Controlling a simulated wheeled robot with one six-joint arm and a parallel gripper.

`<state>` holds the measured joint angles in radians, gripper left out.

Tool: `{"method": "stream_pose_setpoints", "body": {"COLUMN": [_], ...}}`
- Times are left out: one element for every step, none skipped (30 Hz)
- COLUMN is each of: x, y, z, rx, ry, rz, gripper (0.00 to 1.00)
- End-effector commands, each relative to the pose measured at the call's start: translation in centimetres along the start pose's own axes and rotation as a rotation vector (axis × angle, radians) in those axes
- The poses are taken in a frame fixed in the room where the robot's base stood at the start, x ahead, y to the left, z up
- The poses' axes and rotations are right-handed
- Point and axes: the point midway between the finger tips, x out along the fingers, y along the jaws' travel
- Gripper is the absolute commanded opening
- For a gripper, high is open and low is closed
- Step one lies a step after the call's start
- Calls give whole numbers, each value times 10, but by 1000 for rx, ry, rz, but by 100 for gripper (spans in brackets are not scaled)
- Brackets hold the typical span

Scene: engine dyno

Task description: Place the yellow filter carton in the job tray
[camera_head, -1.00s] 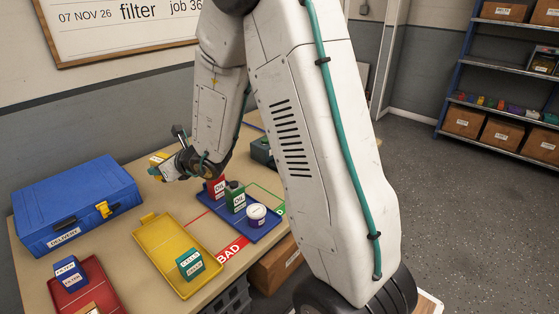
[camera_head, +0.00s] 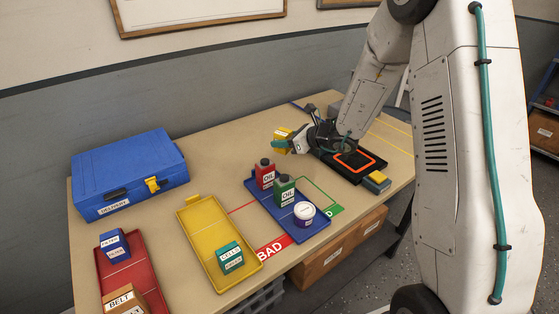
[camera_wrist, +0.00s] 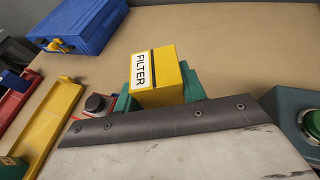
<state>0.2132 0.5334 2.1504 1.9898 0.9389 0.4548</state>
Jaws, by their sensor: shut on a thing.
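The yellow filter carton (camera_wrist: 157,82) shows its white FILTER label in the wrist view, held between the teal fingers of my gripper (camera_wrist: 160,95). In the head view the carton (camera_head: 281,133) is up above the table, behind the red oil bottle, with my gripper (camera_head: 286,143) shut on it. No tray has a readable job label, so I cannot tell which is the job tray. The trays in view are a blue tray (camera_head: 283,228) with oil bottles and a white-lidded tub, a yellow tray (camera_head: 197,232) with a teal carton, and a red tray (camera_head: 128,250) with cartons.
A blue delivery case (camera_head: 130,172) stands at the back left. A black panel with an orange outline (camera_head: 352,161) lies under my arm at the right, with a small yellow-topped block (camera_head: 377,181) beside it. Bare tabletop (camera_head: 225,165) lies between the case and the bottles.

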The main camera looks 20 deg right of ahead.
Motion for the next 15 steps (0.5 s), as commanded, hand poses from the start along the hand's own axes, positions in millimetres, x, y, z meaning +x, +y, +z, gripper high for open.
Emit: {"method": "stream_pose_setpoints", "body": {"x": [4, 6, 9, 10, 12, 13, 13, 13, 14, 15, 16, 18, 20, 22, 25], "y": [0, 0, 0, 0, 0, -1, -1, -2, -2, -2, -2, -1, -1, -1, -1], "z": [-11, -16, -22, -26, -29, -32, -33, -35, -37, -40, -43, -48, -52, -56, -63], "rx": [5, 4, 5, 4, 4, 3, 3, 2, 2, 2, 3, 4, 5, 5, 5], "ry": [2, 2, 1, 1, 1, 0, 0, 0, 0, 0, 0, 0, 0, 1, 1], "rz": [1, 1, 0, -1, -2, -2, -3, -3, -3, -3, -3, -3, -4, -3, -3], "gripper": [17, 17, 17, 17, 17, 17, 17, 17, 17, 17, 17, 17, 17, 17, 17]}}
